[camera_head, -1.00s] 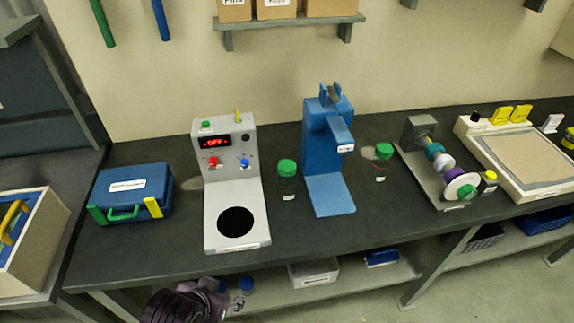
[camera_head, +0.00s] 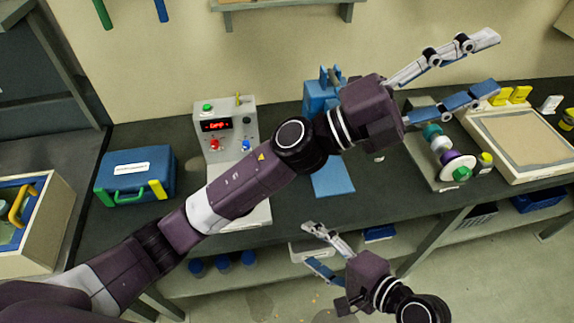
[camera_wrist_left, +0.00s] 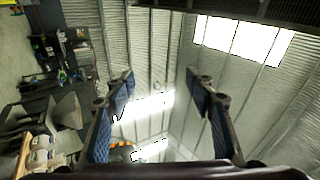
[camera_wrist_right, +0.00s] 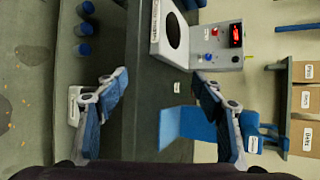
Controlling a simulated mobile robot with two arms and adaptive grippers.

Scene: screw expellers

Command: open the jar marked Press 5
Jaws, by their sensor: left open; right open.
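My left gripper (camera_head: 497,63) is open and empty, its fingers pointing right above the right part of the bench. In its wrist view (camera_wrist_left: 159,75) no jar shows between the fingers. My right gripper (camera_head: 308,245) is open and empty in front of the bench edge, low in the head view; its wrist view (camera_wrist_right: 160,74) shows bench between the fingers. I cannot read which jar is Press 5.
A grey machine with a red display (camera_head: 216,122) and a blue press (camera_head: 332,178) stand behind my left arm. A blue case (camera_head: 135,175) is at left. A screw mechanism (camera_head: 441,150) and a framed tray (camera_head: 557,169) are at right. Blue-lidded jars (camera_head: 222,260) stand on the lower shelf.

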